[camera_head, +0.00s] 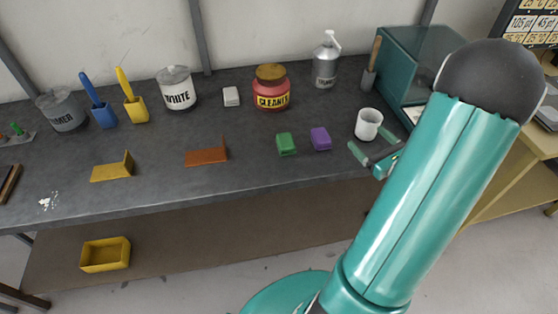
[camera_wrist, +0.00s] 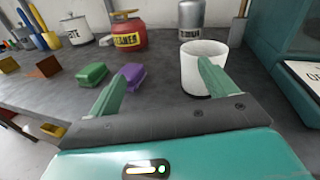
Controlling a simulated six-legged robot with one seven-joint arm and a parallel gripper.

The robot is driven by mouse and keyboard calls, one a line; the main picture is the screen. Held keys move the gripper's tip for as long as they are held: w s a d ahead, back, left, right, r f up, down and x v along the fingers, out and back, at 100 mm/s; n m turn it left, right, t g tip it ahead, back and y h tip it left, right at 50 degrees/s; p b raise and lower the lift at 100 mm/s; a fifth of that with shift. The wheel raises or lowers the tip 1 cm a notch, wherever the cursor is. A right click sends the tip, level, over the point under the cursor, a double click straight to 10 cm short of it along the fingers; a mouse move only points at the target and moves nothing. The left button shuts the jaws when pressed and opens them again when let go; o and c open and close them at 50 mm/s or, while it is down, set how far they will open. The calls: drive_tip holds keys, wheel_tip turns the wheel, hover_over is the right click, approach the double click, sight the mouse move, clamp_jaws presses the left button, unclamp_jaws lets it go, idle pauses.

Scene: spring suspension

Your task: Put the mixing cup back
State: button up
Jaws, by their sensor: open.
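The mixing cup appears to be the plain white cup (camera_head: 368,123) standing upright on the dark bench near its right end. It also shows in the wrist view (camera_wrist: 197,66), just beyond my right fingertip. My gripper (camera_head: 367,154) is open and empty, in front of the cup at the bench's front edge. In the wrist view, my two green fingers (camera_wrist: 160,84) are spread wide. The right finger overlaps the lower part of the cup in the picture; I cannot tell whether it touches. The left finger points beside the purple block (camera_wrist: 128,75).
A green block (camera_head: 286,144) and a purple block (camera_head: 320,139) lie left of my gripper. A red CLEANER jar (camera_head: 271,90) and a metal bottle (camera_head: 326,62) stand behind. A teal cabinet (camera_head: 402,62) stands right of the cup. A yellow bin (camera_head: 106,254) sits below the bench.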

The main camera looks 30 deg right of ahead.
drive_tip(key=w+a+r+n+g+y, duration=0.1)
drive_tip(key=a+r+n+g+y, duration=0.15)
drive_tip(key=a+n, duration=0.5)
drive_tip(key=w+a+r+n+g+y, duration=0.15)
drive_tip(key=a+n+g+y, duration=0.25)
drive_tip(key=a, duration=0.6)
drive_tip(key=a+r+n+g+y, duration=0.35)
drive_tip(key=a+n, duration=0.25)
drive_tip(key=a, duration=0.3)
drive_tip(key=s+a+r+n+g+h, duration=0.2)
drive_tip(key=s+a+r+n+h, duration=0.5)
drive_tip(key=n, duration=1)
drive_tip(key=s+a+h, duration=0.1)
drive_tip(key=h, duration=0.1)
drive_tip(key=shift+r+h, duration=0.2)
drive_tip(key=shift+h, duration=0.1)
drive_tip(key=shift+s+d, duration=0.15)
